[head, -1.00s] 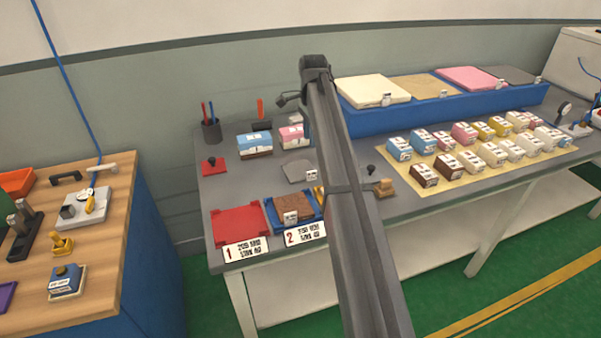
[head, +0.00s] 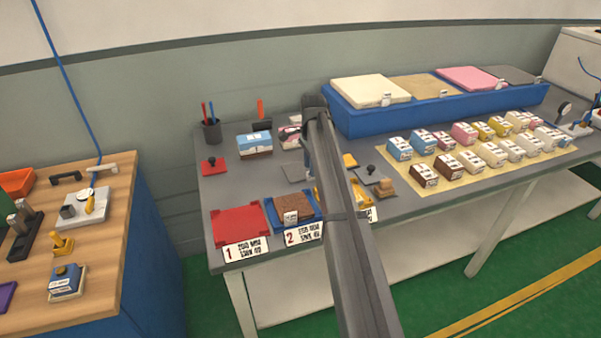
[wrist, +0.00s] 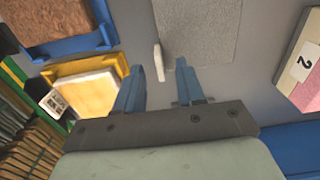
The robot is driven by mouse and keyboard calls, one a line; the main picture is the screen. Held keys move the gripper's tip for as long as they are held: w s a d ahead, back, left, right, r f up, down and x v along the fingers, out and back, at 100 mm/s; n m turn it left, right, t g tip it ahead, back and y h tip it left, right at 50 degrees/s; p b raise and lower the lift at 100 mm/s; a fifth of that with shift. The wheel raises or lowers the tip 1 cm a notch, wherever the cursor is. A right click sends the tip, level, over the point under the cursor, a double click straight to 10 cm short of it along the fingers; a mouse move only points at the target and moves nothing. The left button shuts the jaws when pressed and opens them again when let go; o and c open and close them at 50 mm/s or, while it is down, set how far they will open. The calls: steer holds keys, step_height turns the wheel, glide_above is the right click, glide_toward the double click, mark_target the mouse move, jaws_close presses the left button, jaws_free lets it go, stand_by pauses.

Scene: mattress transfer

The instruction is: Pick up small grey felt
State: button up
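The small grey felt (head: 293,173) lies flat on the grey table in the head view, partly hidden behind my arm. In the wrist view the felt (wrist: 205,30) fills the top centre, and a small white tag (wrist: 160,60) stands at its left edge. My gripper (wrist: 160,68) is open with its blue fingers apart. The tag shows between the fingertips, and the right fingertip overlaps the felt's near edge in the picture. I cannot tell whether the fingers touch anything. In the head view my arm hides most of the gripper.
A red tray (head: 238,224), a blue tray (head: 272,217) with a brown piece (head: 290,204) and a yellow tray (wrist: 85,68) stand along the front. A pink-topped box (wrist: 302,62) is close on the right in the wrist view. A pen cup (head: 211,131) stands behind.

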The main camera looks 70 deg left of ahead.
steer(key=shift+f, duration=1.4)
jaws_close()
